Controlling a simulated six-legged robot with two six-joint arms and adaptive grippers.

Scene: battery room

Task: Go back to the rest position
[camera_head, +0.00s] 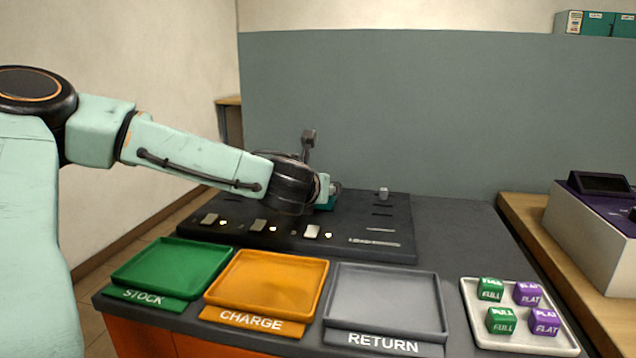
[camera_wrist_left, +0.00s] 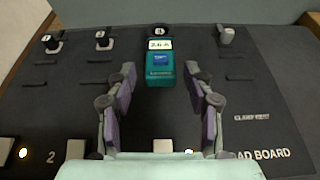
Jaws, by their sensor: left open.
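My left arm reaches in from the left in the head view, and its gripper (camera_head: 326,194) is over the dark load board (camera_head: 385,228). In the left wrist view the left gripper (camera_wrist_left: 160,70) is open, with one finger on each side. A teal block with a small display (camera_wrist_left: 160,68) stands on the board between and just beyond the fingertips, with a gap on both sides. In the head view this teal block (camera_head: 326,203) is mostly hidden by the gripper. My right gripper is not in view.
Green STOCK (camera_head: 172,266), orange CHARGE (camera_head: 267,284) and grey RETURN (camera_head: 387,301) trays lie empty before the board. A white tray (camera_head: 518,340) holds green FULL and purple FLAT blocks. A purple-and-white machine (camera_head: 592,232) stands at right. Posts (camera_wrist_left: 226,36) rise from the board.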

